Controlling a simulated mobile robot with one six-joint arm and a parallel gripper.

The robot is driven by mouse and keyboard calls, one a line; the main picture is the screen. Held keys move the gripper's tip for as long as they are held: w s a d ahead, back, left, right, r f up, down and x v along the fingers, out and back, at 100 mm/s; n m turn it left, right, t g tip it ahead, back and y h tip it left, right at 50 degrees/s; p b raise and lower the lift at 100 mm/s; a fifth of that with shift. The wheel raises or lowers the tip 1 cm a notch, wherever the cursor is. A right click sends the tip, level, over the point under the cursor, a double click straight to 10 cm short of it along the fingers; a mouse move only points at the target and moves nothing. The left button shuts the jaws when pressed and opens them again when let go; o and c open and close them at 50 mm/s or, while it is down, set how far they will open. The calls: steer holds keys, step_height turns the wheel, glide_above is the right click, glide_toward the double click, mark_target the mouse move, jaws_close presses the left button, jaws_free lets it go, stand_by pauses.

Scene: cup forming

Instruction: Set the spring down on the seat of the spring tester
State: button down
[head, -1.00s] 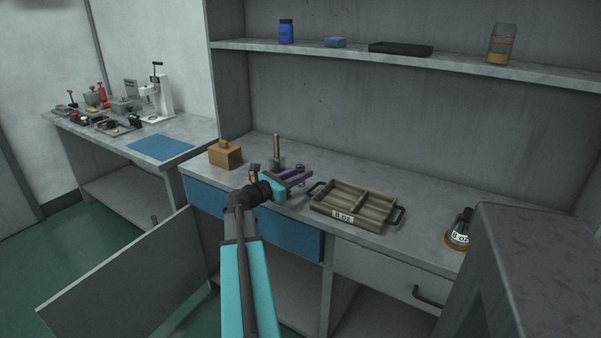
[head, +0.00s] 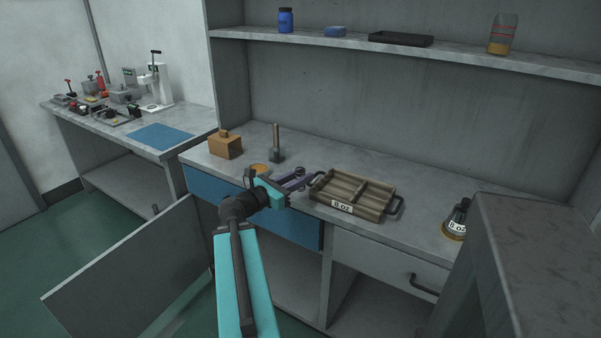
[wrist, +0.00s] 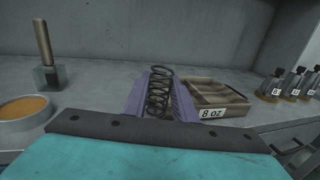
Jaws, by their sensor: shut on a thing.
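The dark coil spring (wrist: 159,88) stands out between the two purple fingers in the wrist view. My gripper (head: 293,182) is shut on it and holds it over the front of the middle counter. The spring's lower end is hidden by the gripper mount in the wrist view. A white upright device with a dark lever on top, which looks like the spring tester (head: 155,83), stands on the left bench, well away from my gripper. Its seat is too small to make out clearly.
A wooden tray marked 8 oz (head: 354,194) lies right of my gripper. A post in a block (head: 276,143), a wooden block (head: 225,146) and an orange-filled dish (head: 260,169) are to the left. A blue mat (head: 161,137) and several small items occupy the left bench.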

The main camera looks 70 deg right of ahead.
steer(key=p, duration=0.4)
steer(key=shift+r, duration=0.25)
steer(key=p, duration=0.6)
steer(key=shift+a, duration=0.35)
steer(key=p, duration=0.3)
steer(key=a+p, duration=0.1)
steer(key=p, duration=0.2)
steer(key=shift+s+a, duration=0.1)
steer(key=shift+s, duration=0.2)
steer(key=shift+s+a+f+p, duration=0.1)
steer(key=shift+a+p, duration=0.2)
steer(key=shift+p, duration=0.9)
